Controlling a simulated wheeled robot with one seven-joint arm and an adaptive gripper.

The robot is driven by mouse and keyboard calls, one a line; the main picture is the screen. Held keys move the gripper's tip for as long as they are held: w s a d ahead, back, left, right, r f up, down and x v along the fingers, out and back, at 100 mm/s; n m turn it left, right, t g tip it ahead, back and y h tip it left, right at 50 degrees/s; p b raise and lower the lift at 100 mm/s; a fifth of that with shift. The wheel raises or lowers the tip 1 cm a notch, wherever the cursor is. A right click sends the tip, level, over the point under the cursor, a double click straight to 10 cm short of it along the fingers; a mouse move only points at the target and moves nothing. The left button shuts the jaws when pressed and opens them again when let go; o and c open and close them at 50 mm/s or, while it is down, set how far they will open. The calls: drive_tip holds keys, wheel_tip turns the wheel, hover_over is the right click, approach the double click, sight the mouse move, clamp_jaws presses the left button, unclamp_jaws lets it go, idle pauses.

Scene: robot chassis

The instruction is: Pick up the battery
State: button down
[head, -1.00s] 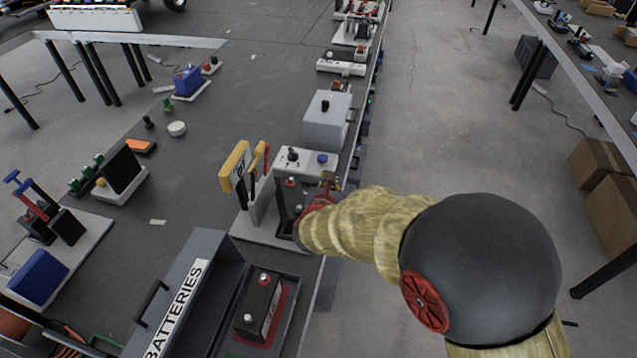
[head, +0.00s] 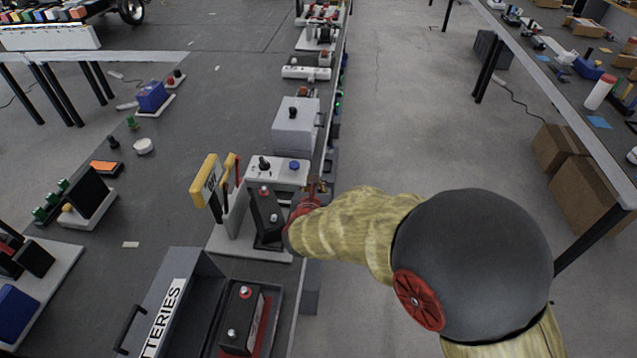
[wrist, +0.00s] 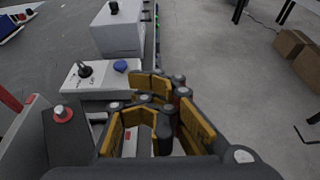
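A black battery (head: 267,222) with a red terminal stands in a grey holder on a pale base at the table's right edge. In the wrist view this battery (wrist: 66,138) is at the left, its red terminal on top. A second battery (head: 238,315) stands in the open grey case labelled BATTERIES (head: 165,315). My gripper (head: 308,203) is just right of the upright battery, near the table edge, partly hidden by my arm. In the wrist view my gripper (wrist: 157,120) shows bent fingers with yellow pads and gaps between them. No battery is between the pads.
A white panel with a black knob and blue button (head: 277,170) stands behind the battery holder. A yellow-handled switch (head: 207,180) is to its left. A grey box (head: 296,128) stands farther back. Open floor lies right of the table.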

drive_tip(key=c, duration=2.5)
unclamp_jaws()
drive_tip(key=o, duration=1.9)
drive_tip(key=shift+o, duration=0.4)
